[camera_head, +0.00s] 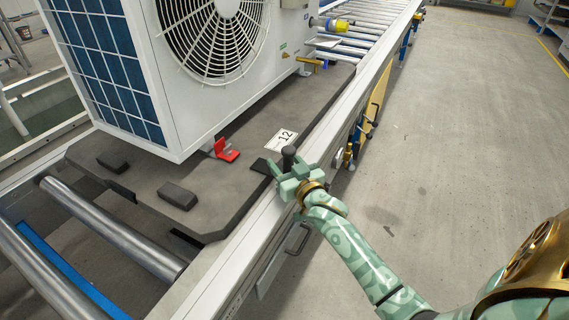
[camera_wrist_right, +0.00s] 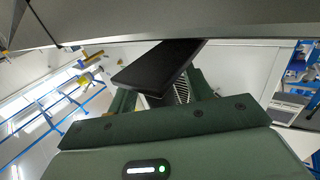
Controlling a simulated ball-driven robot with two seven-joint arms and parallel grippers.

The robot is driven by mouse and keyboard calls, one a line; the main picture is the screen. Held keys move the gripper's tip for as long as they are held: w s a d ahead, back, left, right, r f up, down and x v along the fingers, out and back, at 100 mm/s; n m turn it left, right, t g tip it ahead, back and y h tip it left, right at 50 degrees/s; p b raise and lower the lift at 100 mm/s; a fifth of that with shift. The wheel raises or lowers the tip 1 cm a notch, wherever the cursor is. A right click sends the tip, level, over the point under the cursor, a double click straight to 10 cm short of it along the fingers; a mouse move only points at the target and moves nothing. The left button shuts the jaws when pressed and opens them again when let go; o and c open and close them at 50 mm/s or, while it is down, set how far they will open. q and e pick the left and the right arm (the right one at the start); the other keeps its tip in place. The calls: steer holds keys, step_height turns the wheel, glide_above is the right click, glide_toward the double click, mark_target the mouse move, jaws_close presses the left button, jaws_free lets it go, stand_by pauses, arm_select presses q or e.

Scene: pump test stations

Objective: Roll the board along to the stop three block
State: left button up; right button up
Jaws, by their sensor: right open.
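The dark grey board (camera_head: 235,178) lies on the roller conveyor and carries a large white fan unit (camera_head: 165,75). A label reading 12 (camera_head: 281,139) is on its right side. A flat black tab (camera_head: 262,167) sticks out at the board's right edge; a black plate also shows in the right wrist view (camera_wrist_right: 158,68). My right gripper (camera_head: 284,172) is open at the conveyor's near-right rail, beside the tab and a dark upright knob (camera_head: 288,153). In the wrist view the plate is just ahead of the fingers; I cannot tell whether they touch it. I cannot identify the stop three block.
Bare rollers (camera_head: 110,228) lie at the board's near end, and more rollers (camera_head: 375,30) run beyond it. A red clamp (camera_head: 226,151) and two black pads are on the board. The floor at right is clear.

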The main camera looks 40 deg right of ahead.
steer(key=shift+c, duration=0.2)
jaws_close()
stand_by(1.1)
